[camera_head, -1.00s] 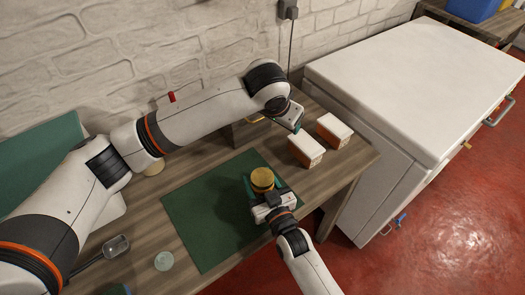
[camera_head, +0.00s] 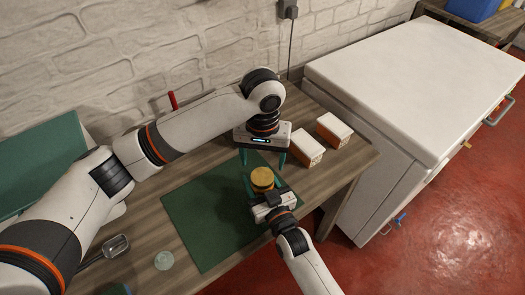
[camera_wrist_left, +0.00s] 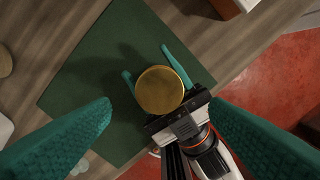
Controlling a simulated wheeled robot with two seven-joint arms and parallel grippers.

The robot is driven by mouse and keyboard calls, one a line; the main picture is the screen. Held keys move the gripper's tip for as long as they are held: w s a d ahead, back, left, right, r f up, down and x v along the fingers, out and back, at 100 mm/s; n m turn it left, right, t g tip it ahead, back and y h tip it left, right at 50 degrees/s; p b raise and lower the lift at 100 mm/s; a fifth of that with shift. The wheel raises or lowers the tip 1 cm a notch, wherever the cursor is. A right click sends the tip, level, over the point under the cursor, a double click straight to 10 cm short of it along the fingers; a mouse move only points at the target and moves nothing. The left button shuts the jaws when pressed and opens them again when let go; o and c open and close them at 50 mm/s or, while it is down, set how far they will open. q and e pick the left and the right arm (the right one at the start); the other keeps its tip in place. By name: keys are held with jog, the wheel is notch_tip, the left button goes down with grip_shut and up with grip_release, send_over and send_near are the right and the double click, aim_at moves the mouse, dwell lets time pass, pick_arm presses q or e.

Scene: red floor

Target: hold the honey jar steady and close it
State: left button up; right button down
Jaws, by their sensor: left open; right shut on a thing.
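The honey jar shows mainly as its round gold lid (camera_head: 262,177), on top of the jar near the right edge of the green mat (camera_head: 205,212). In the left wrist view the lid (camera_wrist_left: 159,90) hides the jar body, and I cannot tell how tight it sits. My right gripper (camera_head: 262,189) is shut on the jar from the front, its green fingers on either side below the lid. My left gripper (camera_head: 262,161) is open and points down above and slightly behind the jar. In its wrist view the lid lies between the spread fingers, apart from both.
Two white-topped boxes (camera_head: 306,149) (camera_head: 333,130) stand right of my left gripper on the wooden table. A white chest (camera_head: 410,90) stands beyond the table's right edge. A pale round disc (camera_head: 164,260) and a metal-headed tool (camera_head: 116,246) lie at the front left.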

aim_at(263, 177)
pick_arm(q)
jog(key=shift+f, duration=3.05)
jog(key=c, duration=1)
jog(key=m, duration=0.7)
jog(key=shift+m, duration=0.4)
jog(key=m, duration=0.6)
jog(key=shift+m, duration=0.4)
jog(key=o, duration=1)
jog(key=shift+o, duration=0.8)
jog(key=shift+s, duration=0.1)
